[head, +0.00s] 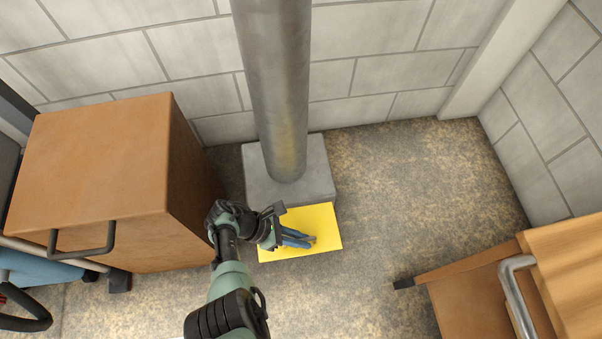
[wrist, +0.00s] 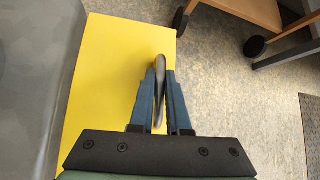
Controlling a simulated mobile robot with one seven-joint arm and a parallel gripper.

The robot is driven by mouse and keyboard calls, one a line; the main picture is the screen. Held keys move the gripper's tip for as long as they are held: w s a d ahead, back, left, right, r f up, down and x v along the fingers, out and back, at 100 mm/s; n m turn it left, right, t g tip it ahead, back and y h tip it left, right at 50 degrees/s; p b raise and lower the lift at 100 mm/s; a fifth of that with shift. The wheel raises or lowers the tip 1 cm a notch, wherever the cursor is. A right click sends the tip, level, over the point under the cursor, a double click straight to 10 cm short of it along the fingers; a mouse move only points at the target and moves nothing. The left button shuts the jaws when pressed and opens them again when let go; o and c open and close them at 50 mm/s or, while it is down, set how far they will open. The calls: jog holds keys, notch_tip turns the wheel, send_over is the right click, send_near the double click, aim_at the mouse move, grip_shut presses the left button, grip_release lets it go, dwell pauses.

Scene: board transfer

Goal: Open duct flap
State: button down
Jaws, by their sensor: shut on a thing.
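The yellow duct flap (head: 325,220) is a flat panel along the front of the grey duct base (head: 262,178), at the foot of a round metal duct pipe (head: 275,80). The flap (wrist: 108,70) also fills the left middle of the wrist view. My gripper (head: 312,241) is over the flap. In the wrist view my gripper (wrist: 162,70) has its blue fingers shut on a thin grey curved handle (wrist: 160,62) at the flap. In the head view the fingers hide the handle. I cannot tell the flap's exact angle.
A brown wooden cabinet (head: 95,160) with a dark handle stands close to the left of my arm. Wooden furniture (head: 560,270) with a metal handle is at the lower right. The speckled floor (head: 420,180) between the flap and the right wall is clear.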

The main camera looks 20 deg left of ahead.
jog(key=shift+w+a+r, duration=0.15)
jog(key=shift+w+r, duration=0.05)
jog(key=shift+r, duration=0.3)
dwell(0.3)
jog(key=c, duration=0.9)
grip_release()
jog(key=shift+a+r, duration=0.1)
jog(key=shift+r, duration=0.05)
jog(key=p+v, duration=0.3)
jog(key=v, duration=0.4)
jog(key=shift+s+a, duration=0.1)
jog(key=shift+a, duration=0.05)
